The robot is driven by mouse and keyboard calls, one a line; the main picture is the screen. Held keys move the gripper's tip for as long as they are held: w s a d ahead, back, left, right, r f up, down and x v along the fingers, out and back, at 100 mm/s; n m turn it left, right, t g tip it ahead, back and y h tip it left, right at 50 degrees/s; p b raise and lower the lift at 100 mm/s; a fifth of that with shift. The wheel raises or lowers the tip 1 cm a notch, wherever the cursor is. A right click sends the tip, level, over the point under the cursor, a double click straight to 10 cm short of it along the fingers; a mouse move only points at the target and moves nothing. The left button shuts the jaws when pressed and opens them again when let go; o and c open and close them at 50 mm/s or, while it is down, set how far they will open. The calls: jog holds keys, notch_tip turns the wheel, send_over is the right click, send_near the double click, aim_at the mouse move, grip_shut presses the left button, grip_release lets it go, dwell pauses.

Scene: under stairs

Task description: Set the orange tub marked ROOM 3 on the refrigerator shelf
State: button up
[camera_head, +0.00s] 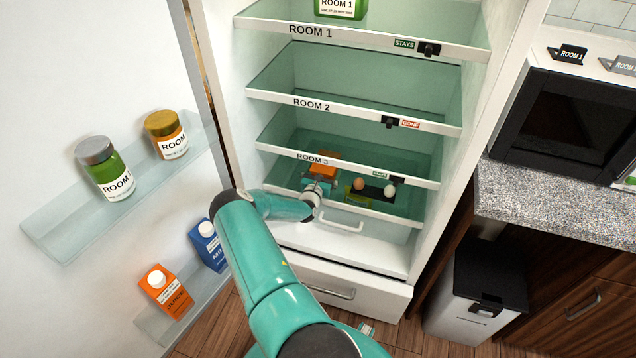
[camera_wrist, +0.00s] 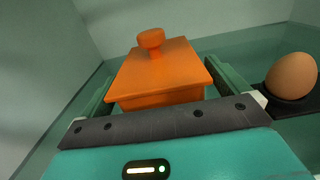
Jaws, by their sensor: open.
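The orange tub (camera_head: 322,170) is inside the refrigerator, behind and below the front strip labelled ROOM 3 (camera_head: 350,171). In the wrist view the tub (camera_wrist: 160,75) shows a square lid with a round knob and looks upright. My gripper (camera_head: 318,186) reaches into that compartment. Its green fingers (camera_wrist: 165,88) are open, one on each side of the tub. Small gaps seem to show between fingers and lid. The tub's lower part is hidden behind my gripper's body, and its marking cannot be read.
A dark egg tray (camera_head: 372,192) with eggs stands right of the tub; one egg (camera_wrist: 292,76) is close to my right finger. The refrigerator's left wall is near on the other side. The ROOM 2 shelf (camera_head: 350,108) above looks empty. Door shelves (camera_head: 60,225) hold jars and cartons.

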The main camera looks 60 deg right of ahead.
jog(key=s+a, duration=0.1)
jog(key=a, duration=1)
jog(key=shift+s, duration=0.35)
